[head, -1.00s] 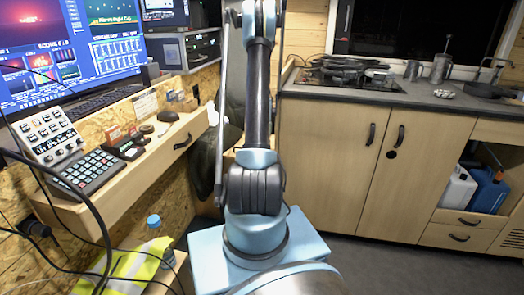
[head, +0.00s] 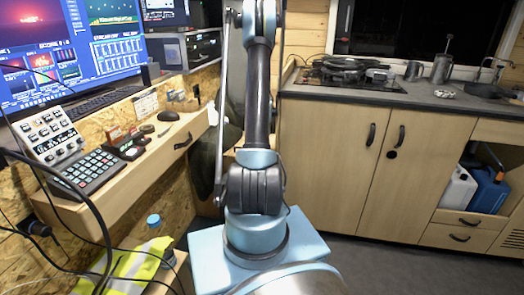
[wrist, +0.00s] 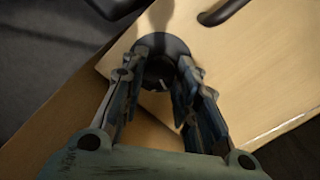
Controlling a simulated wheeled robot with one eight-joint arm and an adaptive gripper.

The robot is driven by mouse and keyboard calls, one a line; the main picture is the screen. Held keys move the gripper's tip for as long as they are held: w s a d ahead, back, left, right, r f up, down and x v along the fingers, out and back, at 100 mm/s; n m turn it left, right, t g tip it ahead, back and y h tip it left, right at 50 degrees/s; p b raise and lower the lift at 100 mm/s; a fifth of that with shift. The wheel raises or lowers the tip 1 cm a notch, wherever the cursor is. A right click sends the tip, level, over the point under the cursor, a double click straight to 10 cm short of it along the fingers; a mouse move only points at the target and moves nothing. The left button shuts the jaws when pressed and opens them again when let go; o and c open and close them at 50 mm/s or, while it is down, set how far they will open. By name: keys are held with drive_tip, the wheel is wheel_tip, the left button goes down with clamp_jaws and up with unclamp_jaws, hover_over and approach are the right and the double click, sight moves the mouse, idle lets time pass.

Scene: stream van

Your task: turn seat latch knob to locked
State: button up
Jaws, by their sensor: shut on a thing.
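In the wrist view, a round black knob (wrist: 157,72) with a small pale mark on its face sits on a light wood panel (wrist: 235,70). My gripper (wrist: 161,60) reaches down to it, one finger on each side. The fingers are shut on the knob and hide parts of its rim. The pale mark slants slightly in the picture. No label is readable, so I cannot tell which position the knob is in. In the head view my arm rises through the middle, and my gripper is out of sight.
Dark bar handles (wrist: 233,8) are near the knob on the wood. In the head view, a desk with a keypad (head: 90,172) and screens is on the left. A wooden cabinet (head: 325,160) stands behind, with open grey floor (head: 400,265) in front.

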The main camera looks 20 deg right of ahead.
drive_tip(key=m, duration=0.6)
drive_tip(key=shift+w+m, duration=0.3)
idle(0.3)
drive_tip(key=o, duration=1.1)
drive_tip(key=shift+c, duration=0.2)
drive_tip(key=shift+s, duration=0.15)
drive_tip(key=shift+r, duration=0.1)
drive_tip(key=shift+r, duration=0.3)
wheel_tip(320, 180, up, 11)
